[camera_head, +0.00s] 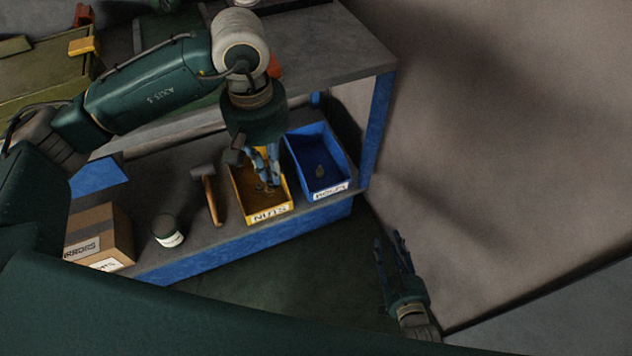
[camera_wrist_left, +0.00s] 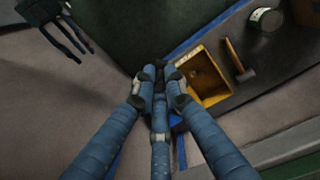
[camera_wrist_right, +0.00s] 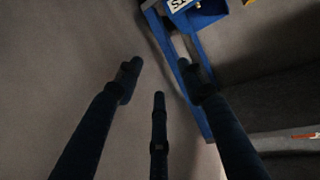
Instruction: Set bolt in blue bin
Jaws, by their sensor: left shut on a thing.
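The blue bin (camera_head: 342,159), with a label on its front, stands at the right end of the lower shelf. A small dark piece (camera_head: 319,172) lies in it. My left gripper (camera_head: 268,178) points down over the yellow bin (camera_head: 284,207), left of the blue bin. In the left wrist view its fingers (camera_wrist_left: 158,78) are closed together on a small thing, taken as the bolt, mostly hidden between the fingertips. My right gripper (camera_head: 390,244) is open and empty, away from the shelf; its fingers are apart in the right wrist view (camera_wrist_right: 158,75).
The yellow bin is labelled NUTS and touches or nearly touches the blue bin. The grey upper tabletop (camera_head: 340,50) overhangs behind the bins. A blue post (camera_head: 377,125) stands right of the blue bin.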

